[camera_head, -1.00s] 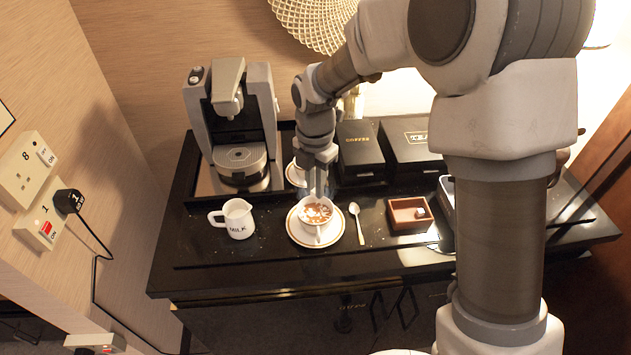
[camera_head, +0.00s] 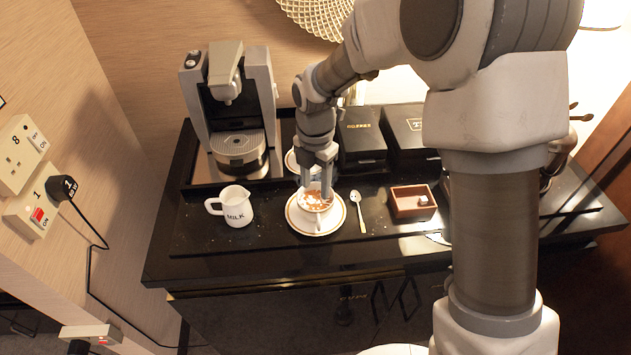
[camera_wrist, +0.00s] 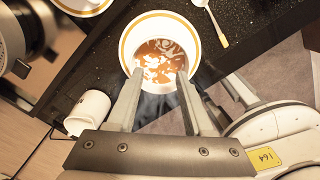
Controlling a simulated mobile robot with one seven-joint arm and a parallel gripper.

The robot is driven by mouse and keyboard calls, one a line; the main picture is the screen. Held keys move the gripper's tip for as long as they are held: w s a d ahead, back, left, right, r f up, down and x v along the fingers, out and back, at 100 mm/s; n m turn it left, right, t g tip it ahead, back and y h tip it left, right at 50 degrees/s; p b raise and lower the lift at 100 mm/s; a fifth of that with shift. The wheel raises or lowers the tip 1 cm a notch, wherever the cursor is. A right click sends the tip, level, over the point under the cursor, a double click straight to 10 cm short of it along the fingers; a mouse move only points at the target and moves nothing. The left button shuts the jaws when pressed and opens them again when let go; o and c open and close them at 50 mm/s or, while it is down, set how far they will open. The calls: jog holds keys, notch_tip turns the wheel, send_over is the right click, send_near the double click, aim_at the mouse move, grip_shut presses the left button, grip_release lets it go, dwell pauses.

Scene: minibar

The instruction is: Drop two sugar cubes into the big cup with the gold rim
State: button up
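The big cup with the gold rim (camera_head: 318,212) stands on a gold-rimmed saucer (camera_head: 297,224), holding brown coffee with pale patches; I cannot tell whether any patch is a sugar cube. The cup (camera_wrist: 135,38) also shows in the wrist view, at the top centre. My gripper (camera_head: 317,190) points down over the cup. In the wrist view my gripper (camera_wrist: 158,80) has its fingers apart over the cup's near side, with nothing between them. A white sugar cube (camera_head: 423,200) lies in the brown box (camera_head: 400,212) to the right.
A milk jug (camera_head: 236,207) stands left of the cup; a spoon (camera_head: 359,212) lies to its right. A coffee machine (camera_head: 232,110) stands back left. Another cup (camera_head: 295,160) is behind my gripper. Black boxes (camera_head: 361,145) stand behind. The counter's front strip is clear.

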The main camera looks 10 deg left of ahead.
notch_tip(320, 180, up, 17)
jog(key=s+d+r+m+t, duration=0.1)
jog(key=s+d+r+m, duration=0.25)
jog(key=d+m, duration=0.35)
jog(key=s+d+r+m+t, duration=0.2)
jog(key=s+d+r+m, duration=0.1)
jog(key=s+d+m, duration=0.3)
jog(key=s+d+f+m+t, duration=0.2)
jog(key=s+d+m, duration=0.6)
jog(key=m, duration=0.8)
jog(key=shift+s+d+f+m+t, duration=0.15)
jog(key=shift+s+f+m+t, duration=0.25)
jog(key=shift+s, duration=0.6)
jog(key=shift+f, duration=0.1)
dwell(1.4)
